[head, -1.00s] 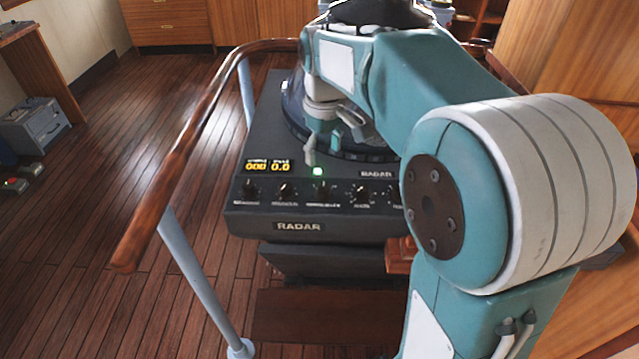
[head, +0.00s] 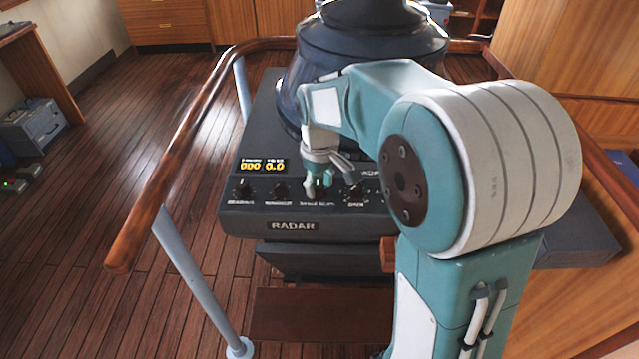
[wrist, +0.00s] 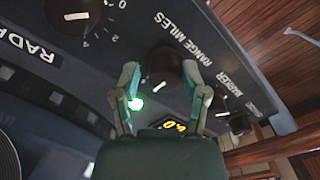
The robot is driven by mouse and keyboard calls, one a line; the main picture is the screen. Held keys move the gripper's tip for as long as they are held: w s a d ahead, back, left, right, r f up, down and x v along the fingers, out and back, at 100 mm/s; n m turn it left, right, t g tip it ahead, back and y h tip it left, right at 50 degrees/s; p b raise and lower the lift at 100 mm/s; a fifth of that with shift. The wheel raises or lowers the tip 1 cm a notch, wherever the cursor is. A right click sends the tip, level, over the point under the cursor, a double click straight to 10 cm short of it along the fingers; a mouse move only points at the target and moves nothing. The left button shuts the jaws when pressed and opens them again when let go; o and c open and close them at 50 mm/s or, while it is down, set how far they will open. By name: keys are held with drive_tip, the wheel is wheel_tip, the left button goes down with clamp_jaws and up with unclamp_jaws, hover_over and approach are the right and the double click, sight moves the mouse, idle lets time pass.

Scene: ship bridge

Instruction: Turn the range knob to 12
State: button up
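The range knob (wrist: 166,68) is black with a pale pointer line, beside the label "RANGE MILES" on the dark radar panel in the wrist view. My gripper (wrist: 160,75) is open there, with one finger on each side of the knob. I cannot tell whether the fingers touch it. In the head view my gripper (head: 319,188) is at the front row of knobs on the radar console (head: 235,215) and mostly hides the range knob. Which number the pointer faces is not legible.
Another knob (head: 356,193) is close on the right, and a knob (head: 280,191) on the left. A lit yellow display (head: 262,166) is behind them. A wooden handrail (head: 180,150) curves around the console's left side.

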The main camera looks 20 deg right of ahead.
drive_tip(key=shift+a, duration=0.1)
clamp_jaws()
drive_tip(key=shift+a, duration=0.2)
drive_tip(key=shift+d, duration=0.1)
drive_tip(key=shift+m, duration=0.4)
drive_tip(key=m, duration=0.3)
drive_tip(key=shift+m, duration=2.5)
